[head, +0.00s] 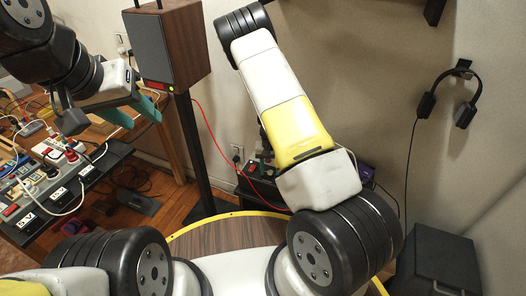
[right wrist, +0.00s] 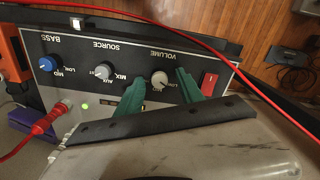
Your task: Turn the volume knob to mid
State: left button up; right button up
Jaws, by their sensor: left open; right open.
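In the right wrist view a dark front panel (right wrist: 130,47) appears upside down, its lettering inverted. The pale volume knob (right wrist: 160,79) sits under the word VOLUME, with a small LOW mark beside it. My right gripper (right wrist: 159,84) is open, its green fingers on either side of the knob in the picture. I cannot tell whether they touch it, and the knob's pointer is too small to read. In the head view my own arm hides most of the panel. My left gripper (head: 117,113) is open and empty at upper left, away from the panel.
The panel also has a source knob (right wrist: 102,71), a blue bass knob (right wrist: 47,63) and a red switch (right wrist: 209,83). A red cable (right wrist: 190,32) crosses above it. A speaker (head: 168,45) on a stand and a cluttered bench (head: 68,180) are to the left.

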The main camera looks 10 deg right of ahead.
jog(key=shift+c, duration=0.5)
grip_shut()
jog(key=shift+m, duration=0.3)
jog(key=m, duration=0.5)
jog(key=shift+s+m, duration=0.1)
jog(key=shift+m, duration=0.2)
jog(key=m, duration=0.5)
jog(key=shift+f, duration=0.1)
jog(key=shift+m, duration=0.4)
